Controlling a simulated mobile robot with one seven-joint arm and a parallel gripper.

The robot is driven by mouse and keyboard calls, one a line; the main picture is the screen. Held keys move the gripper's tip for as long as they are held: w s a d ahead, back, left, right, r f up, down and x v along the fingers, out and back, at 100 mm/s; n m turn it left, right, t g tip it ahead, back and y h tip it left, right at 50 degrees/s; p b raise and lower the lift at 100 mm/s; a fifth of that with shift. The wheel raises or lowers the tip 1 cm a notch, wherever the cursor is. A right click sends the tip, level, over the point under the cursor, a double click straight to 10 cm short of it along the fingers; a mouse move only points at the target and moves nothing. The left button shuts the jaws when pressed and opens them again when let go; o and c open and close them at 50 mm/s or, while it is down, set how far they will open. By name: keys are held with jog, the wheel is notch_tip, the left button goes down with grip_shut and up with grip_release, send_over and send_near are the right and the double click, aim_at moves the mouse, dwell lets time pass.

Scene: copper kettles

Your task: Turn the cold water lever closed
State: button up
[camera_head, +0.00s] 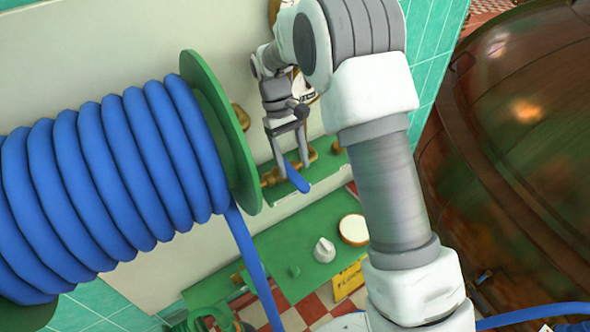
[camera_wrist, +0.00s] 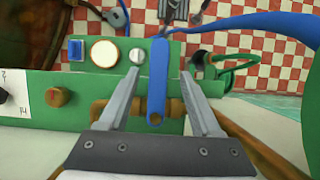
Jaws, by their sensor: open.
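The blue cold water lever (camera_wrist: 157,85) sits between the two fingers of my gripper (camera_wrist: 161,78) in the wrist view. The fingers are apart, with a visible gap on either side of the lever. The lever lies along the fingers, over a brass pipe (camera_wrist: 110,110). In the head view, the lever (camera_head: 298,178) juts out below my gripper (camera_head: 291,160), which reaches down to the brass valve on a green panel (camera_head: 318,171). My arm and the fingers hide part of the valve.
A large blue hose reel (camera_head: 110,180) with a green flange (camera_head: 225,130) stands close left of my gripper. A copper kettle (camera_head: 530,130) is at right. A lower green panel holds a white knob (camera_head: 324,250) and a round white dial (camera_head: 353,230). A blue hose (camera_wrist: 250,25) crosses beyond my fingers.

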aim_at(289, 170)
jog(key=shift+v, duration=2.4)
jog(key=shift+s+f, duration=0.1)
